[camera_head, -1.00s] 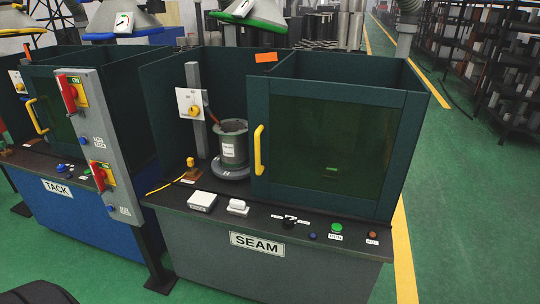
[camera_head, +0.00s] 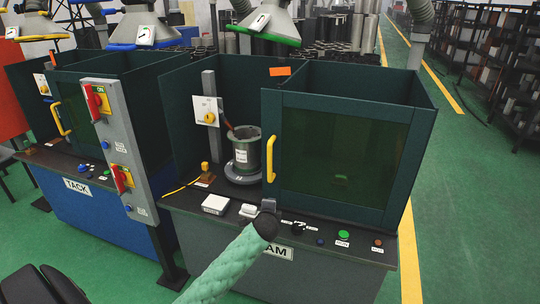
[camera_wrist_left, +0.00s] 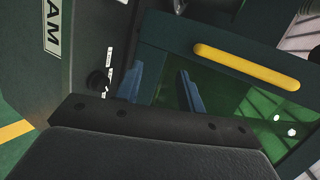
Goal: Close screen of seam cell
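The seam cell's screen (camera_head: 335,155) is a dark-framed panel with tinted green glass covering the right part of the cell front. The left part is open, showing a grey flanged cylinder (camera_head: 246,150) upright on a round base (camera_head: 243,172). The screen's yellow handle (camera_head: 271,158) is on its left edge; it also shows in the left wrist view (camera_wrist_left: 245,65). My left gripper (camera_head: 267,206) is low in front of the cell, below the handle and apart from it. Its two blue fingers (camera_wrist_left: 160,85) look spread and empty in the wrist view. My right gripper is not in view.
The cell's front ledge carries two white boxes (camera_head: 215,204), a green button (camera_head: 344,234) and smaller controls. A grey post with red switches (camera_head: 97,101) stands left, between this cell and the blue tack cell (camera_head: 95,215). Open green floor lies right.

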